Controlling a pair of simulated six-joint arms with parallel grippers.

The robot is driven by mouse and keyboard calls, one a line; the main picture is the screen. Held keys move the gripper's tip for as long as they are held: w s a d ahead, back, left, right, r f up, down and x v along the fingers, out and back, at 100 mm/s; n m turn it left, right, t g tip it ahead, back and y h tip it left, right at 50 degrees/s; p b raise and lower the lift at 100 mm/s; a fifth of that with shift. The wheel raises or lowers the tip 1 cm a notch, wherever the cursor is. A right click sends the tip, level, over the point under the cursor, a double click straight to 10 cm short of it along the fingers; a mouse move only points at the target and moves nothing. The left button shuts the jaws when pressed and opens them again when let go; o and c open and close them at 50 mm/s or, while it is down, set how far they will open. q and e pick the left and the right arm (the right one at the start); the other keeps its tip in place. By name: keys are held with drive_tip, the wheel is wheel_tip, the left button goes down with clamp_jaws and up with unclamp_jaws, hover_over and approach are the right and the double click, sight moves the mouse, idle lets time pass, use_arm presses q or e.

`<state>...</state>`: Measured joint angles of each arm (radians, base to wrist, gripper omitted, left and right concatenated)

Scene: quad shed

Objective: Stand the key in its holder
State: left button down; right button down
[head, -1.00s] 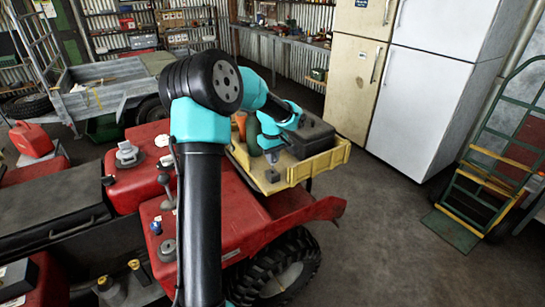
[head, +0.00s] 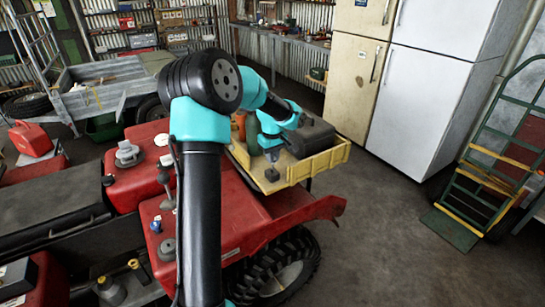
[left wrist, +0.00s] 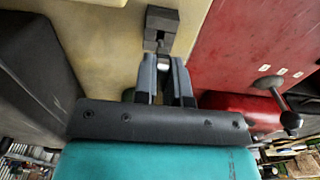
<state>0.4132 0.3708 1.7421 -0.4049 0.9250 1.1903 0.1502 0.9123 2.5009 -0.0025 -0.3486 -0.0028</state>
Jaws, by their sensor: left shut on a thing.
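My left gripper (head: 271,155) is over the yellow tray (head: 318,167) on the red quad, pointing down. In the left wrist view its two fingers (left wrist: 164,64) are shut on the key (left wrist: 163,62), of which only a small pale part shows between the fingertips. A dark grey notched block, the holder (left wrist: 162,20), sits on the tray just beyond the fingertips. It also shows in the head view as a small dark piece (head: 272,175) just below the gripper. I cannot tell whether the key touches the holder. My right gripper is not in view.
A black case (head: 312,138) stands in the tray behind the gripper, with an orange object (head: 240,121) to its left. The red quad body (head: 225,205) lies in front of the tray.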

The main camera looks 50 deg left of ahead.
use_arm(q)
drive_tip(key=shift+f, duration=1.7)
drive_tip(key=c, duration=1.1)
unclamp_jaws()
wheel_tip(320, 180, up, 17)
drive_tip(key=shift+r, duration=0.15)
